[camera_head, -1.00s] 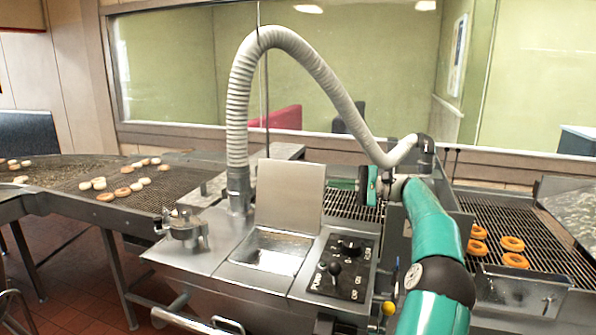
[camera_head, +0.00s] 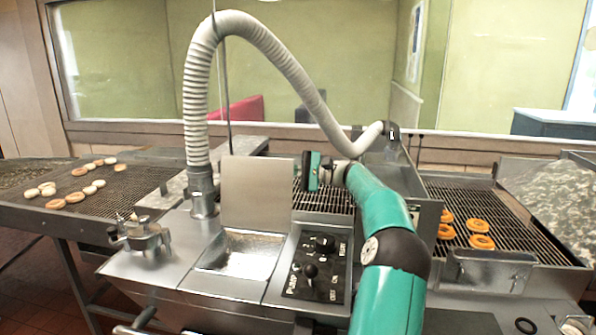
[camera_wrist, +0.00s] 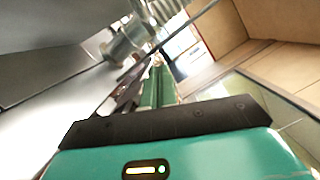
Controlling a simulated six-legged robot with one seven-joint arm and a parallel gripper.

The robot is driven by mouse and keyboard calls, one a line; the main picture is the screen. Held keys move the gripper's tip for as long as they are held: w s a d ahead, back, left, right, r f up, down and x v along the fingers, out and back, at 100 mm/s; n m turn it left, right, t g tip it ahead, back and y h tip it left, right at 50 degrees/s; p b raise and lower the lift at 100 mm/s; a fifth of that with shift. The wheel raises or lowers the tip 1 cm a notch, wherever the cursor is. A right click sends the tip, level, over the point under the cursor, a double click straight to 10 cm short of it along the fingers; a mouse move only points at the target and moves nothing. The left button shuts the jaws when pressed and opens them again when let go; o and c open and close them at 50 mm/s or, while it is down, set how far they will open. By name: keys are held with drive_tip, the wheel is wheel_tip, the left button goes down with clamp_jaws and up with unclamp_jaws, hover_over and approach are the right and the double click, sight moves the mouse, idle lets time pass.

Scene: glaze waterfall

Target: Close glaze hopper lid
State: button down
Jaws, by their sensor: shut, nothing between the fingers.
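The glaze hopper lid (camera_head: 257,193) is a flat pale metal panel. It stands open and nearly upright, leaning slightly back, at the rear edge of the hopper (camera_head: 245,255). The hopper's shiny metal inside shows below it. My gripper (camera_head: 308,171) is just right of the lid's upper right edge in the head view. It is shut and holds nothing. A narrow gap shows between it and the lid; I cannot tell its depth relative to the panel. In the wrist view, a grey surface fills the left side, and I cannot tell whether it is the lid.
A black control panel (camera_head: 318,263) with knobs sits right of the hopper. A ribbed hose (camera_head: 196,110) arches behind the lid. A metal valve fitting (camera_head: 138,237) stands at left. Wire conveyors with doughnuts (camera_head: 481,242) lie on both sides. A window wall stands behind.

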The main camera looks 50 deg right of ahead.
sight(273, 167)
drive_tip(key=a, duration=0.1)
drive_tip(key=a+r, duration=0.1)
drive_tip(key=a, duration=0.2)
drive_tip(key=shift+s+r, duration=0.25)
drive_tip(key=shift+r, duration=0.15)
drive_tip(key=shift+s+r, duration=0.1)
